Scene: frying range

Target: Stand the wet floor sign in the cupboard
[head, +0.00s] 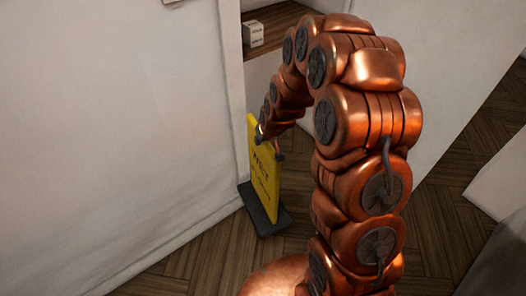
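The wet floor sign (264,185) is a yellow panel with dark lettering on a dark base (265,215). It is near the end of the white wall at the left, leaning a little in the picture. Its base is over the wooden floor; I cannot tell whether it touches. My gripper (269,145) is at the sign's upper edge, small and partly hidden by my arm, so its finger opening does not show. I cannot make out the cupboard for certain; a white-walled recess with a wooden surface (276,20) shows behind my arm.
A small white box (253,34) stands on the wooden surface. A large white wall or panel (110,140) fills the left side. White panels (450,60) stand at the right. The dark wood floor (440,215) is bare between them.

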